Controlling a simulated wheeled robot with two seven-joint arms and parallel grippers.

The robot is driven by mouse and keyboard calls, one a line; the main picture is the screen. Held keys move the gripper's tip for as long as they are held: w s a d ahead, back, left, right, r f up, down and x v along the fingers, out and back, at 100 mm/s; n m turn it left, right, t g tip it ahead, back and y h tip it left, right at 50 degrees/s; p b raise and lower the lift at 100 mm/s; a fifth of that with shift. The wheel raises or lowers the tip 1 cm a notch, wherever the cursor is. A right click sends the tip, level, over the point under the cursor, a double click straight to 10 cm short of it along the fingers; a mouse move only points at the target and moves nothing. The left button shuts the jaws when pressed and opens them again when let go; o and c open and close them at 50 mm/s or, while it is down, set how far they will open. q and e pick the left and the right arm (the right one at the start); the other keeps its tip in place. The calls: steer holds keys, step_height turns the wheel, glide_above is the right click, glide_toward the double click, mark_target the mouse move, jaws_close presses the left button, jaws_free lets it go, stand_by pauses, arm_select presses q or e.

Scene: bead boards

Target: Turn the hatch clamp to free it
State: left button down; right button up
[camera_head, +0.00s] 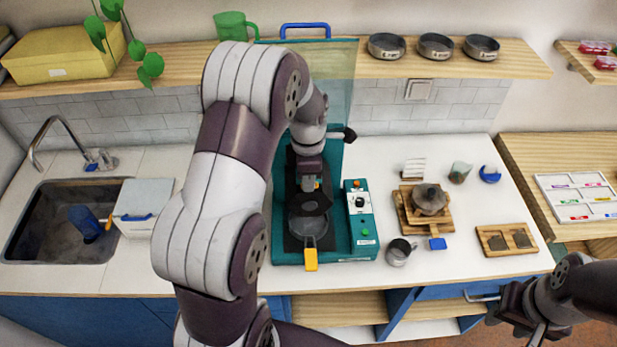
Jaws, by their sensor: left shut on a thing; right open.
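A teal machine (350,247) stands on the counter, with a clear teal hatch (341,85) upright at its back and a blue handle (305,26) on top. My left gripper (310,184) points down over the machine's middle. It is shut on a small part there, probably the hatch clamp, but the gripper and arm hide most of it. A dark round pan (309,226) with a yellow handle (311,260) sits below it. A black knob (349,134) juts out right of my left wrist. My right gripper (513,312) is open and empty at the lower right, in front of the counter.
A control box (359,203) is on the machine's right. Right of it stand a metal cup (399,252), a grey pot (429,199) on a wooden stand and a wooden tray (490,242). A sink (42,250) is at left. My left arm covers the counter left of the machine.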

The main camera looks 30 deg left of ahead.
stand_by(0.3)
arm_select(q)
steer(key=c, duration=1.2)
jaws_free()
steer(key=shift+a, duration=0.1)
steer(key=shift+r, duration=0.1)
steer(key=shift+r+b, duration=0.35)
steer(key=shift+b, duration=0.05)
step_height(320, 180, up, 4)
steer(key=shift+w+r+b, duration=0.1)
steer(key=shift+b, duration=0.8)
step_height(320, 180, up, 8)
steer(key=p, duration=0.5)
steer(key=shift+p, duration=0.4)
steer(key=shift+f, duration=0.2)
